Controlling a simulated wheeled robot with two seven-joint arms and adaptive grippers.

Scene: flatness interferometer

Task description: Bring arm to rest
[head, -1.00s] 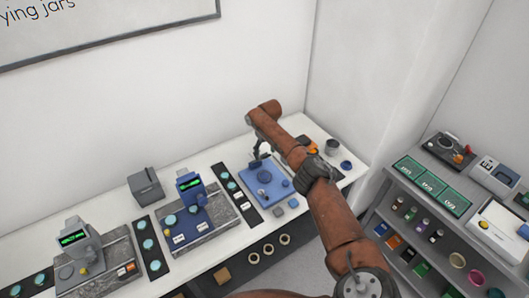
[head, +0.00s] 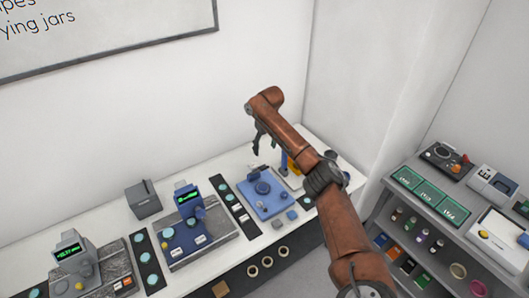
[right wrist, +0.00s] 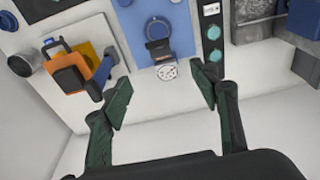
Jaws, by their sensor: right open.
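My right arm reaches over the bench in the head view, with its right gripper (head: 258,147) hanging above the back of the blue plate instrument (head: 272,206). In the right wrist view the same gripper (right wrist: 160,98) has its two dark green fingers spread apart with nothing between them. Beyond the fingers lies the blue instrument (right wrist: 138,26) with a round dial (right wrist: 167,71) at its edge. The fingers look clear of the bench. My left gripper is not in either view.
Two gauge stands, one grey (head: 70,246) and one blue (head: 188,197), stand on dark stone plates along the bench. An orange and blue device (right wrist: 72,76) is left of the fingers. A grey shelf unit (head: 406,203) stands at the right. The wall is close behind the bench.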

